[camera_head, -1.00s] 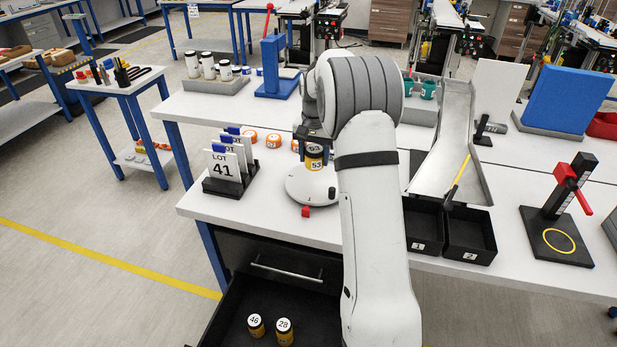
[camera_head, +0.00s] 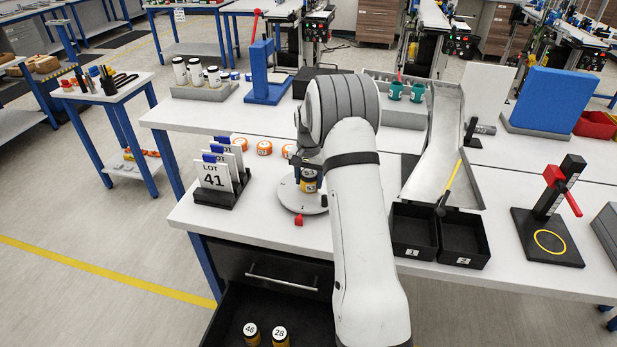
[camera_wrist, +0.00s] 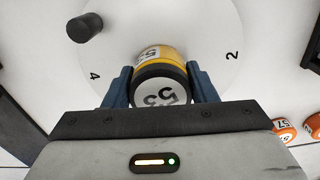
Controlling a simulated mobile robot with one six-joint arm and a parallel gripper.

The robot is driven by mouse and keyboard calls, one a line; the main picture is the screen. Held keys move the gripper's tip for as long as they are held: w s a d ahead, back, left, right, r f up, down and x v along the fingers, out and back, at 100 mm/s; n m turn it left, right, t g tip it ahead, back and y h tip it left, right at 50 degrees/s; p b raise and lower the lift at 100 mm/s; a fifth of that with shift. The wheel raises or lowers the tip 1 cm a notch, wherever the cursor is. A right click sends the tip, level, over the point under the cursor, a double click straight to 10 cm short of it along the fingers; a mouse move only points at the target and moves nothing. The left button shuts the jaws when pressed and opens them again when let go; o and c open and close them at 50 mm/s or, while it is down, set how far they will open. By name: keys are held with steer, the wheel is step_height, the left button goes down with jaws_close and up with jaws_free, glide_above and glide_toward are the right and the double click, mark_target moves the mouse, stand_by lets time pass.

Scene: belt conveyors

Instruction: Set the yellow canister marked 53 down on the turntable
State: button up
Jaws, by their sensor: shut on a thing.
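The yellow canister marked 53 (camera_head: 309,182) has a dark lid with a white number label. It shows large in the wrist view (camera_wrist: 158,57), between the two blue fingers of my gripper (camera_wrist: 160,88), which is shut on it. The round, pale turntable (camera_head: 289,197) lies under the canister on the workbench. In the wrist view the turntable (camera_wrist: 205,30) fills the background, with the numbers 2 and 4 and a black knob (camera_wrist: 85,27). The canister is at or just above its surface; I cannot tell whether it touches. My arm hides part of the turntable.
A LOT 41 card holder (camera_head: 222,185) stands left of the turntable. Orange-capped pieces (camera_head: 264,148) lie behind it. Black bins (camera_head: 414,232) are to the right. Canisters 46 and 28 are in the open drawer (camera_head: 267,318).

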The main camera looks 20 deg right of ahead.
mark_target(309, 174)
steer(key=shift+s, duration=0.1)
steer(key=shift+f, duration=0.15)
steer(key=o, duration=1)
steer(key=shift+o, duration=0.2)
step_height(309, 174, up, 12)
steer(key=b, duration=0.2)
steer(key=s+a+r+n, duration=0.2)
steer(key=s+a+r, duration=0.3)
steer(key=s+r, duration=0.25)
steer(key=s+a+f+n+t, duration=0.1)
steer(key=s+a+n, duration=0.2)
steer(key=s, duration=1.1)
steer(key=s+a+f+n+t, duration=0.1)
steer(key=s+a, duration=0.4)
steer(key=s, duration=1)
steer(key=shift+a+n+t, duration=0.15)
steer(key=shift+n+t, duration=0.55)
steer(key=shift+n, duration=0.2)
